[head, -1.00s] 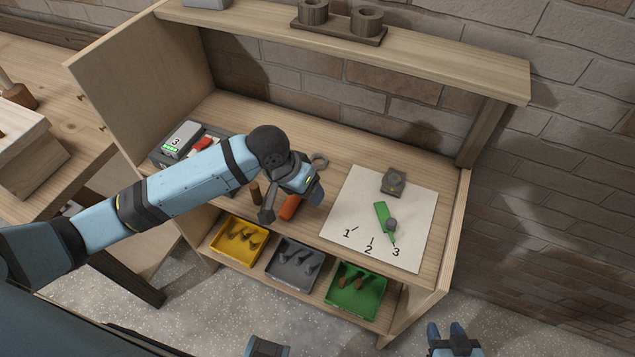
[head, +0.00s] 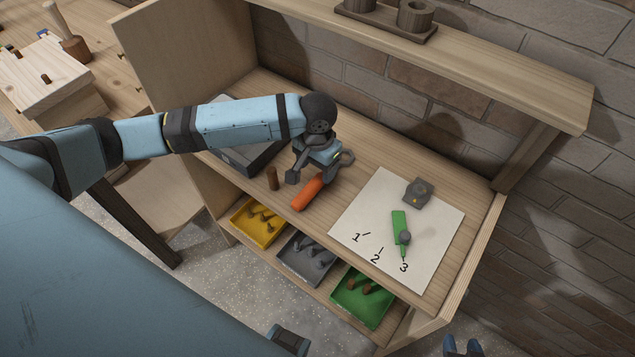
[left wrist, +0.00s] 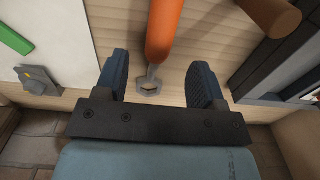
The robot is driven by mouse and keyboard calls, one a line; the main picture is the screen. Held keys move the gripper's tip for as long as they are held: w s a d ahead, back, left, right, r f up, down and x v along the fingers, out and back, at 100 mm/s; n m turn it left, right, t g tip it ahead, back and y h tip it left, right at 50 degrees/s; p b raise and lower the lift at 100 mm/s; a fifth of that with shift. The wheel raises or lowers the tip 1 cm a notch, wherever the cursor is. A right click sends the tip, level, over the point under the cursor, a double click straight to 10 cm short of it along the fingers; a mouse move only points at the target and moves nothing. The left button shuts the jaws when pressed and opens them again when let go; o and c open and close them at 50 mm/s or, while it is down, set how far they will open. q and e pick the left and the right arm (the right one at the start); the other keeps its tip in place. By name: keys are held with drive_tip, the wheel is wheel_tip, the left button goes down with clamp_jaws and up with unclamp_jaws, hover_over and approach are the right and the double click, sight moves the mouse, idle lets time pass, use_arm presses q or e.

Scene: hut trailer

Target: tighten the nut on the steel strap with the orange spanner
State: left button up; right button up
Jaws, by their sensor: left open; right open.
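The orange spanner (head: 308,193) lies on the bench top, its steel ring end (head: 347,157) toward the back wall. My left gripper (head: 312,170) is open above it. In the left wrist view the open fingers (left wrist: 160,80) stand on either side of the spanner's neck; contact is not visible. I cannot tell which is the strap. My right gripper (head: 375,342) is open, cut by the bottom edge.
A dark grey case (head: 245,158) lies behind my left arm. Yellow (head: 258,222), grey (head: 305,257) and green (head: 362,297) bins sit below the front edge. A shelf (head: 450,70) overhangs the back.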

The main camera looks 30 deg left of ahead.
sight(317, 180)
use_arm(q)
drive_tip(key=shift+f, duration=3)
clamp_jaws()
drive_tip(key=shift+r, duration=0.1)
